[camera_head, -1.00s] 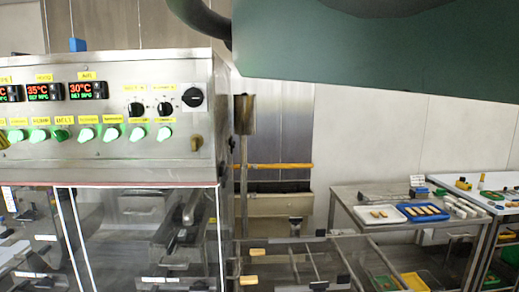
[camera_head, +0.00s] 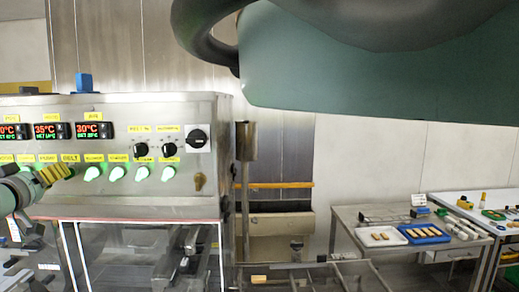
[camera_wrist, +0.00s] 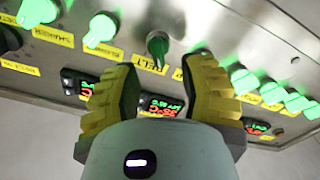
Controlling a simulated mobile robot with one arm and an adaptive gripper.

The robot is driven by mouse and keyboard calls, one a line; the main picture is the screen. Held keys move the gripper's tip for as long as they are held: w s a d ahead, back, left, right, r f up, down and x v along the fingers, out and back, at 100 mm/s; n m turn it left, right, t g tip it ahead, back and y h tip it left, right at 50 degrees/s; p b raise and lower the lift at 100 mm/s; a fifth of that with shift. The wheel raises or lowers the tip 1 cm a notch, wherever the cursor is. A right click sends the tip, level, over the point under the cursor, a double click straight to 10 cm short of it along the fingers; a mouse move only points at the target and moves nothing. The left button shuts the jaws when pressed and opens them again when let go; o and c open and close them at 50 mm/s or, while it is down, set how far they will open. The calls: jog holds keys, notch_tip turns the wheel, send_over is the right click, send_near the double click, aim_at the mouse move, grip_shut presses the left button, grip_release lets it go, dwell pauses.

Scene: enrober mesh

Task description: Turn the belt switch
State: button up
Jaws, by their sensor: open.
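The belt switch (camera_wrist: 157,45) is a green knob on the steel control panel, beside its yellow BELT label (camera_wrist: 150,64). In the wrist view it looks darker than the bright green knobs around it. My gripper (camera_wrist: 163,68) has yellow ribbed fingers, spread apart and empty. The knob shows just beyond the gap between the fingertips; whether they touch it I cannot tell. In the head view my gripper (camera_head: 55,174) is in front of the panel's left part, below the BELT label (camera_head: 70,158), and hides the knob.
Lit green knobs (camera_head: 117,174) sit close to the right of the belt switch. Above are red and green temperature displays (camera_head: 45,131), small black knobs (camera_head: 141,150) and a larger black rotary switch (camera_head: 197,138). A table with trays (camera_head: 380,237) stands far right.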

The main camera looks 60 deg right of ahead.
jog(key=shift+p+x, duration=0.7)
jog(key=shift+x, duration=1.25)
jog(key=shift+s+d, duration=0.1)
jog(key=shift+s, duration=0.05)
grip_shut()
